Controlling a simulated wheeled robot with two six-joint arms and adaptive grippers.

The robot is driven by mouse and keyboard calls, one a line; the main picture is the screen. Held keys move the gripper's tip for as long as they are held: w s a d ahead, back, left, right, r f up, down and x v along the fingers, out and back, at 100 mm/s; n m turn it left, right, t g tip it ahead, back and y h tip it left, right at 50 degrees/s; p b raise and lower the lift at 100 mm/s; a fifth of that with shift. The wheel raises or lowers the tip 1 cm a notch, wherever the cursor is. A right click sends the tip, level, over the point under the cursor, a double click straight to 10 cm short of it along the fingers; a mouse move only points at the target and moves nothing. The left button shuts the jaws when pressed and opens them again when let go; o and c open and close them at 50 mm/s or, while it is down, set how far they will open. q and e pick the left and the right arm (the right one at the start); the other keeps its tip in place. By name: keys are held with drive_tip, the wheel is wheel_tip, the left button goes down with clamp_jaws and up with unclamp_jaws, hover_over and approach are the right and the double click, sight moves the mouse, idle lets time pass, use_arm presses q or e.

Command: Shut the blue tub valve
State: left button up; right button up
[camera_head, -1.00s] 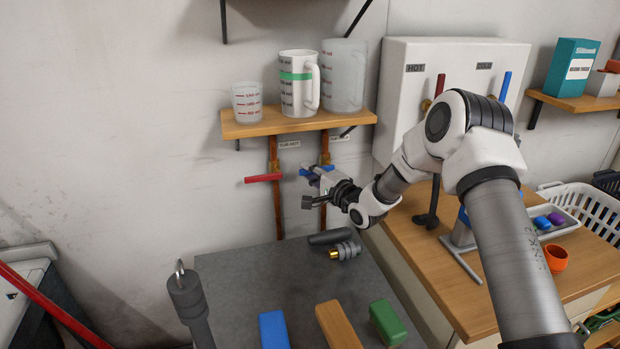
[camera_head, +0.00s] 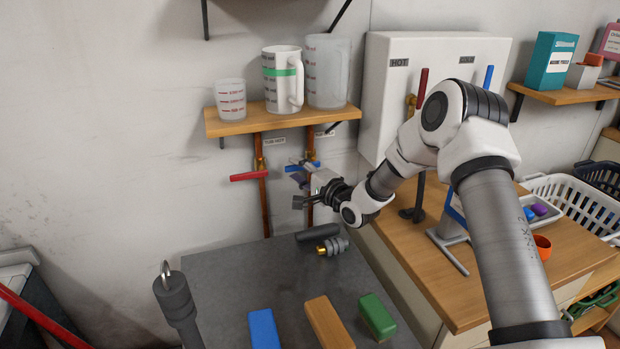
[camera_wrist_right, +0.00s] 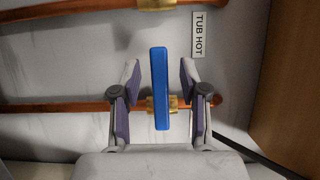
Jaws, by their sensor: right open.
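The blue valve handle (camera_wrist_right: 161,60) is a flat bar on a brass valve body (camera_wrist_right: 170,104). It lies crosswise to its copper pipe (camera_wrist_right: 60,107) in the right wrist view. In the head view the blue handle (camera_head: 293,168) is small and partly hidden by my right gripper (camera_head: 299,190). The right gripper is open. In the wrist view its two fingers (camera_wrist_right: 158,76) stand on either side of the bar, with gaps visible on both sides. Whether the fingers reach the handle's depth is unclear. My left gripper is not in view.
A red valve handle (camera_head: 248,176) is on the pipe to the left. A wooden shelf (camera_head: 283,121) with measuring jugs hangs above. A grey worktop (camera_head: 225,275) below holds coloured blocks and a dark fitting with a brass end. A wooden counter (camera_head: 470,300) stands at right.

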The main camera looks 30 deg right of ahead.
drive_tip(key=s+d, duration=0.1)
drive_tip(key=s, duration=0.8)
drive_tip(key=shift+s+d, duration=0.15)
drive_tip(key=shift+s, duration=0.15)
drive_tip(key=shift+r, duration=0.15)
